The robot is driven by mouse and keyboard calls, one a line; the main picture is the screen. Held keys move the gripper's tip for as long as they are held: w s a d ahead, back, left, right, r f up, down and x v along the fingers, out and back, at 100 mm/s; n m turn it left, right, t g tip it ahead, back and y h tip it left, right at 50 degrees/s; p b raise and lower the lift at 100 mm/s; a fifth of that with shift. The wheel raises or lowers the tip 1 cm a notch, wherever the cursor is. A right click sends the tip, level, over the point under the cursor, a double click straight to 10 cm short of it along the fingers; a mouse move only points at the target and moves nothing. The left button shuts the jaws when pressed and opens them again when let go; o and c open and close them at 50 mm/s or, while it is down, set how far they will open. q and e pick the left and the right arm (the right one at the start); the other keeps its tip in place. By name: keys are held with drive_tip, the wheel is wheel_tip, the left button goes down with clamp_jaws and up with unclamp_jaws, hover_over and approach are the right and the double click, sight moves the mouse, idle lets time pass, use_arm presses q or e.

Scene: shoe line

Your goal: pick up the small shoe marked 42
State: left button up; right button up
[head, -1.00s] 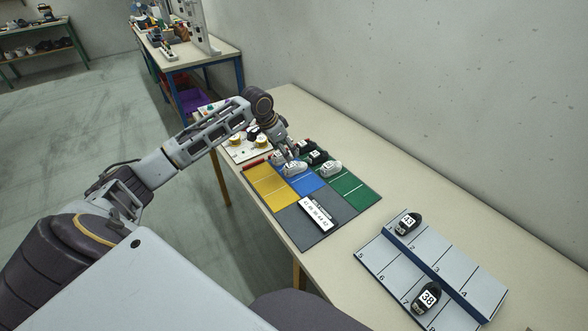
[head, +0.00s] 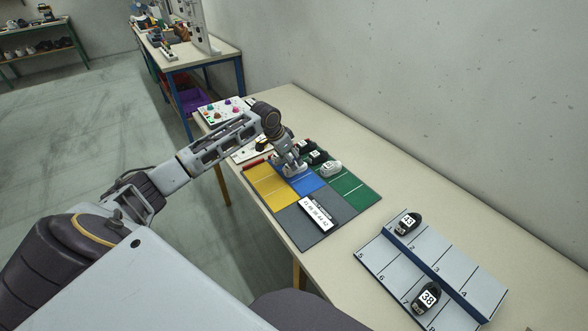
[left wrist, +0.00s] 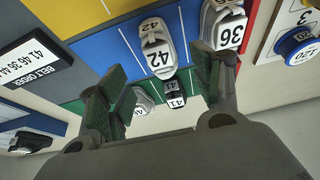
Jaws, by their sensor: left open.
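In the left wrist view a small white shoe marked 42 (left wrist: 158,50) lies on the blue area of the mat, label facing the camera. My left gripper (left wrist: 160,76) is open and empty, with its fingers apart on either side of the view and the shoe beyond them. In the head view the left gripper (head: 291,166) is over the blue area and covers most of that shoe. My right gripper is not in view.
A white shoe marked 36 (left wrist: 224,28) lies close to the 42 shoe. Another white shoe (head: 331,168) and dark shoes (head: 318,157) are on the green area. A grey numbered rack (head: 455,266) holds shoes 43 and 38. The tabletop between mat and rack is clear.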

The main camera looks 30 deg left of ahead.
use_arm(q)
drive_tip(key=shift+x, duration=2.35)
drive_tip(key=shift+w+r, duration=0.1)
drive_tip(key=shift+w, duration=0.05)
drive_tip(key=c, duration=1.1)
drive_tip(key=shift+r, duration=5)
